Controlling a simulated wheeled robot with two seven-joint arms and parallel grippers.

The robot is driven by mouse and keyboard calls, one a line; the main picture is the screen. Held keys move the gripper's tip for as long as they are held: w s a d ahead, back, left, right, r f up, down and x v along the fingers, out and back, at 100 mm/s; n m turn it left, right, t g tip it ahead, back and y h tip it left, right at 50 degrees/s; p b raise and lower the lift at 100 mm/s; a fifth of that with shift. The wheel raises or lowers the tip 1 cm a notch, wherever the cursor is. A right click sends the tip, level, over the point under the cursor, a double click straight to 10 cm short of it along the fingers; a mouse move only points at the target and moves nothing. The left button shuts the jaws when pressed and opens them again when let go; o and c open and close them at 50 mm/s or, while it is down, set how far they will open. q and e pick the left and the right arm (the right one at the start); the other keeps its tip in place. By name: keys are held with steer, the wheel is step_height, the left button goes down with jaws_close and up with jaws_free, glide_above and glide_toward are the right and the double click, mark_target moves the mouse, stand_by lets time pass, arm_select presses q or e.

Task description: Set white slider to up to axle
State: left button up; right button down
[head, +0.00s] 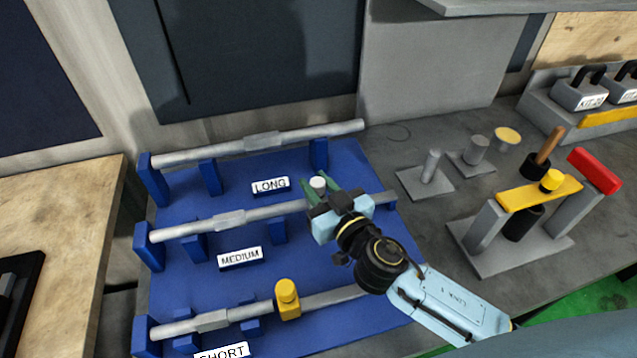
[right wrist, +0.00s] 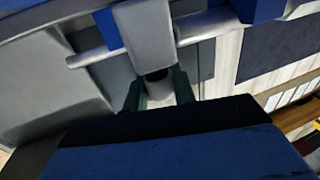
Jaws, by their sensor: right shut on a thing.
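The white slider (head: 319,184) is on the middle rod (head: 275,213), by the MEDIUM label, and only its pale top shows in the head view. In the right wrist view the slider (right wrist: 145,35) is a pale block around the rod, with a round end between my fingers. My right gripper (head: 320,190) is shut on the white slider, its two green fingers on either side. The gripper body hides the slider's lower part and some of the rod to its right. A grey collar (head: 229,218) sits farther left on the same rod. My left gripper is out of view.
A yellow slider (head: 288,298) stands on the near rod, by the SHORT label. The LONG rod (head: 205,155) runs behind. The rods rest on a blue rack (head: 180,278). A yellow-topped grey stand (head: 487,225) and a hammer (head: 549,146) are on the right.

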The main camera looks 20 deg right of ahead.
steer(key=shift+a, duration=0.2)
steer(key=c, duration=1.2)
jaws_free()
steer(key=shift+a, duration=0.1)
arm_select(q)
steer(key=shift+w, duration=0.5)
arm_select(e)
steer(key=shift+o, duration=0.2)
steer(key=s, duration=0.2)
steer(key=s+d+b, duration=0.1)
steer(key=s, duration=0.4)
steer(key=shift+d+f, duration=0.1)
steer(key=shift+d, duration=0.2)
steer(key=b, duration=0.2)
glide_toward(319, 193)
steer(key=shift+s, duration=0.95)
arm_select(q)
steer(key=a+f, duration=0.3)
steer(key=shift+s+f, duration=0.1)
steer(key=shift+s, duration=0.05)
arm_select(e)
steer(key=shift+d, duration=0.3)
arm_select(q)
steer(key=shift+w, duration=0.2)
